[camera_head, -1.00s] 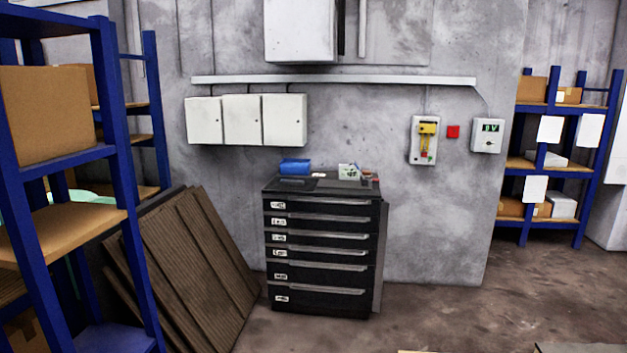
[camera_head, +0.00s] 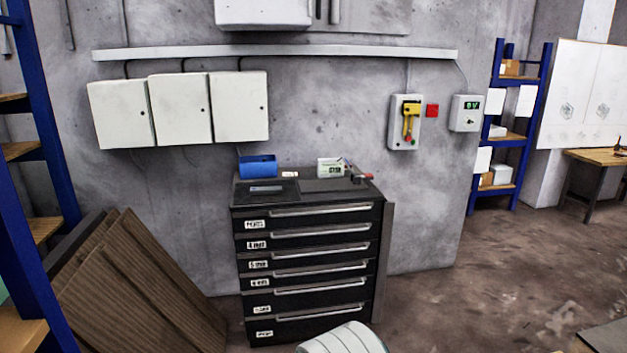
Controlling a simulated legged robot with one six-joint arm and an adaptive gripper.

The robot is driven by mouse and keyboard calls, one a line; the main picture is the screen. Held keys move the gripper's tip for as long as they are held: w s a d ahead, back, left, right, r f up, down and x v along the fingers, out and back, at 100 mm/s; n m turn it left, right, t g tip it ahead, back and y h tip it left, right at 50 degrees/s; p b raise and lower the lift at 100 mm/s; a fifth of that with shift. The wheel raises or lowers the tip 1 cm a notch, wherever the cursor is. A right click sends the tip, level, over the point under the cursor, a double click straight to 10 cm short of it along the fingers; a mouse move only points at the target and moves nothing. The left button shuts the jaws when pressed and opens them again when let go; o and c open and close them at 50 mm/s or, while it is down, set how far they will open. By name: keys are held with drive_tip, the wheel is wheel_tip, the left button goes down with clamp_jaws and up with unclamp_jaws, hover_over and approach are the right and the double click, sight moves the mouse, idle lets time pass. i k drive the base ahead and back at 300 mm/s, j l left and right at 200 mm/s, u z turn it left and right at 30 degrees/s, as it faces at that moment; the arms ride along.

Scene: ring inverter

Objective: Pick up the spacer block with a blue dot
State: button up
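I cannot make out a spacer block with a blue dot. Several small items lie on top of the black drawer cabinet (camera_head: 309,258). They include a blue open bin (camera_head: 258,166), a small white item (camera_head: 289,175) beside it and a white device with a display (camera_head: 331,168). Small dark and red items (camera_head: 360,176) sit at the right end of the top, too small to tell apart. My gripper is not in view. A white rounded shape at the bottom edge may be part of my arm.
Brown ribbed boards (camera_head: 135,290) lean left of the cabinet, by a blue shelf rack (camera_head: 38,200). White wall boxes (camera_head: 180,108) and a yellow-handled switch (camera_head: 408,120) hang above. A wooden table (camera_head: 600,158) stands far right. The floor (camera_head: 480,290) right of the cabinet is mostly clear.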

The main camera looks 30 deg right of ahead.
sight(261, 190)
drive_tip(key=i+l+z, duration=0.15)
drive_tip(key=i+z, duration=0.25)
drive_tip(key=i, duration=0.3)
drive_tip(key=i+j+z, duration=0.1)
drive_tip(key=i+z, duration=0.25)
drive_tip(key=i, duration=0.35)
drive_tip(key=i+l+u, duration=0.35)
drive_tip(key=i, duration=0.3)
drive_tip(key=i+l+u, duration=0.35)
drive_tip(key=i+l, duration=0.15)
drive_tip(key=i, duration=0.15)
